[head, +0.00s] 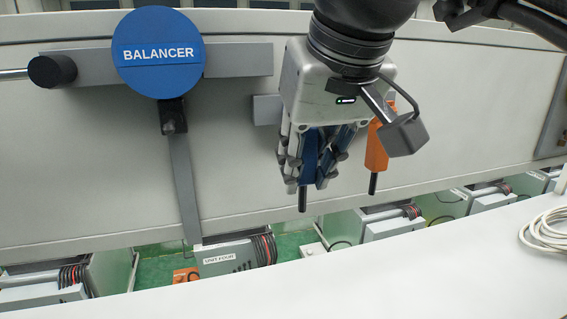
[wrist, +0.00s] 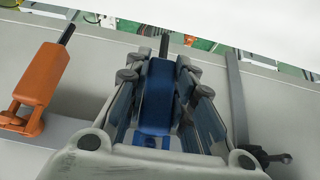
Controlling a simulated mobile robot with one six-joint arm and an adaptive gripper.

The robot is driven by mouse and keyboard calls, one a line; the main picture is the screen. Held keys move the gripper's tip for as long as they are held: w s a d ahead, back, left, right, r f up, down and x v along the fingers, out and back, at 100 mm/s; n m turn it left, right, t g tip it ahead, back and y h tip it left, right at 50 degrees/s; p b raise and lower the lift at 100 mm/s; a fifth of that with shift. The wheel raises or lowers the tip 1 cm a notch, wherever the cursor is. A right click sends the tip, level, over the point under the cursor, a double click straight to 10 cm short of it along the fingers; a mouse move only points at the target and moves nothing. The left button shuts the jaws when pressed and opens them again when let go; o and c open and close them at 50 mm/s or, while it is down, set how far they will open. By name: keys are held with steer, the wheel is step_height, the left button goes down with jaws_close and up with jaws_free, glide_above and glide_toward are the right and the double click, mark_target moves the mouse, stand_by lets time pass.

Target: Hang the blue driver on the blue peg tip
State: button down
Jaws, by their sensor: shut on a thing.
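The blue driver (head: 309,155) is upright in my gripper (head: 308,182), its black tip pointing down in the head view. In the wrist view the blue driver (wrist: 157,95) lies between the two fingers of my gripper (wrist: 160,75), which are shut on it. The blue peg tip cannot be made out in either view; my gripper and wrist cover part of the wall behind them.
An orange driver (head: 376,146) hangs tip down just right of my gripper, and left of it in the wrist view (wrist: 42,75). A round blue BALANCER sign (head: 158,52) and grey bar (head: 240,60) are at left. A white surface (head: 400,270) lies in front, with coiled cable (head: 548,232).

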steer(key=shift+w+a, duration=0.2)
steer(key=shift+w, duration=0.55)
steer(key=shift+w+a+f, duration=0.2)
steer(key=shift+w+f, duration=0.25)
steer(key=shift+w, duration=0.1)
steer(key=c, duration=1.3)
jaws_free()
